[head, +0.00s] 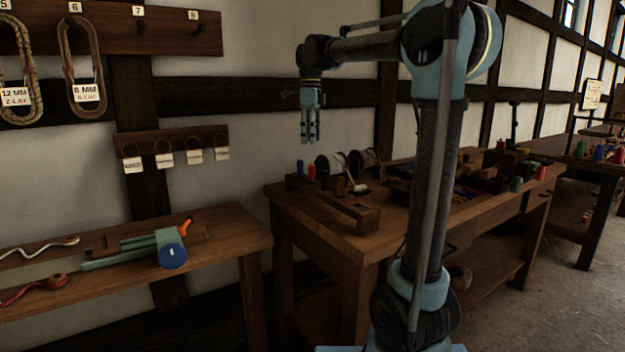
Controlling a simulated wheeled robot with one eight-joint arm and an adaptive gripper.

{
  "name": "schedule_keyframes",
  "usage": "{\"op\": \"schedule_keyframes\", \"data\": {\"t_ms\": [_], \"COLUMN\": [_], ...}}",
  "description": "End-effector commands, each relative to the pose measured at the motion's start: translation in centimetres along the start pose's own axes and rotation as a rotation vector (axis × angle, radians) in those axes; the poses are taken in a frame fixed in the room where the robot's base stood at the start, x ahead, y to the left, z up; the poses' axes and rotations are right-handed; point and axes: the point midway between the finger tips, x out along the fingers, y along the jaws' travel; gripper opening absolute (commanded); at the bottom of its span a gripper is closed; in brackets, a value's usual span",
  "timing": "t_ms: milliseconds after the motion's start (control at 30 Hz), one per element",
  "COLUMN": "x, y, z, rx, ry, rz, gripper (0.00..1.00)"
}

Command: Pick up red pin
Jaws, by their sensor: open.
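A small red pin (312,174) stands upright at the back left of the middle workbench, just right of a blue pin (300,168). My gripper (310,138) hangs pointing down in the air, above the red pin in the picture and apart from it. Its jaws are open and nothing shows between them. How far the gripper is from the pin in depth I cannot tell. Another red piece (540,173) stands at the right end of the same bench.
The middle workbench (350,238) carries a wooden block (368,219), reels and many small tools. A left bench (225,238) holds a blue-ended tool (171,250). Rope coils (84,75) hang on the wall. My arm's column hides part of the middle bench.

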Motion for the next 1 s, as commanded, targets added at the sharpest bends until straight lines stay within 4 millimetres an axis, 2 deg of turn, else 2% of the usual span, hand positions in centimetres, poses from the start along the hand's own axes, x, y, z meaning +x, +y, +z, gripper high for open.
{"op": "schedule_keyframes", "data": {"t_ms": [200, 400, 733, 1000], "x": [3.9, 7.0, 9.1, 12.6], "y": [-0.2, -0.3, -0.3, -0.2], "z": [-0.5, -0.6, -0.6, -0.6], "rx": [0.007, 0.009, 0.008, 0.008], "ry": [0.0, 0.0, 0.0, 0.0], "rz": [0.0, 0.0, 0.0, 0.0], "gripper": [0.45, 0.45, 0.45, 0.45]}}
